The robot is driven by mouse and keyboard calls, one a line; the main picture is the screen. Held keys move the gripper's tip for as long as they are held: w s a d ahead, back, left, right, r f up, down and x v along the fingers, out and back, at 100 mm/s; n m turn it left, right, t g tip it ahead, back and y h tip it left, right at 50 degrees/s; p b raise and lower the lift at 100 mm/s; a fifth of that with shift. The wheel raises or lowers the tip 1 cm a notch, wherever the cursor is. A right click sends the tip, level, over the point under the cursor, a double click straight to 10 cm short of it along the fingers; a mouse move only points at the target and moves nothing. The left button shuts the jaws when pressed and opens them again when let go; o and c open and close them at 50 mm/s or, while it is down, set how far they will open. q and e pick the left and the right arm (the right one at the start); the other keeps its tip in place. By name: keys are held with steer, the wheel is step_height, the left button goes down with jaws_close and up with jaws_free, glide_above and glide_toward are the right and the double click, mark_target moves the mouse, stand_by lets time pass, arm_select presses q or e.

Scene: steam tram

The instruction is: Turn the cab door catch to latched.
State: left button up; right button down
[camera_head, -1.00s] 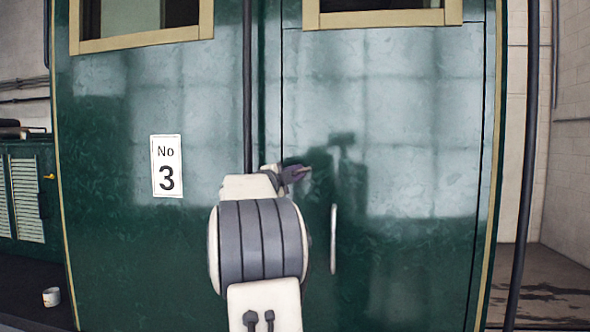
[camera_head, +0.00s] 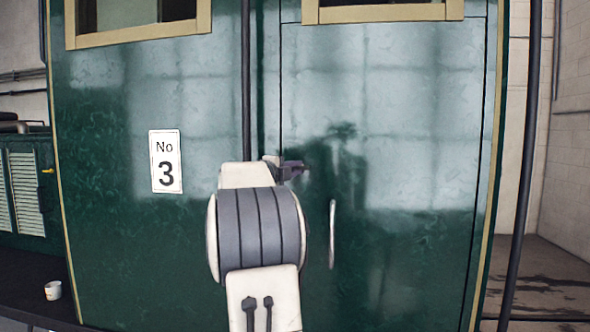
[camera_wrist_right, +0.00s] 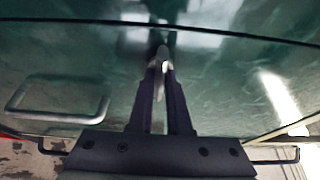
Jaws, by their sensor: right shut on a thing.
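The green cab door (camera_head: 400,120) fills the right half of the head view and is closed in its frame. My right gripper (camera_head: 294,169) is against it near its left edge, mostly hidden behind my own forearm. In the right wrist view the two fingers (camera_wrist_right: 162,72) are close together on a small pale metal piece, the catch (camera_wrist_right: 164,56), which stands at the door seam. The fingers hide most of the catch, and its exact angle cannot be told. In the head view I cannot make the catch out. My left gripper is not in view.
A vertical bar handle (camera_head: 332,235) is on the door below the gripper; it also shows in the wrist view (camera_wrist_right: 18,112). A number plate (camera_head: 166,161) is on the panel to the left. A white cup (camera_head: 53,290) stands at lower left.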

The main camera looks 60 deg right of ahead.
steer(key=c, duration=0.9)
jaws_free()
steer(key=shift+s, duration=0.1)
steer(key=shift+o, duration=0.2)
steer(key=shift+a+f+b, duration=0.1)
steer(key=shift+a+b, duration=0.25)
steer(key=shift+a, duration=0.2)
steer(key=a+b, duration=0.3)
steer(key=a, duration=0.6)
steer(key=shift+a+b, duration=0.2)
steer(key=shift+b, duration=0.2)
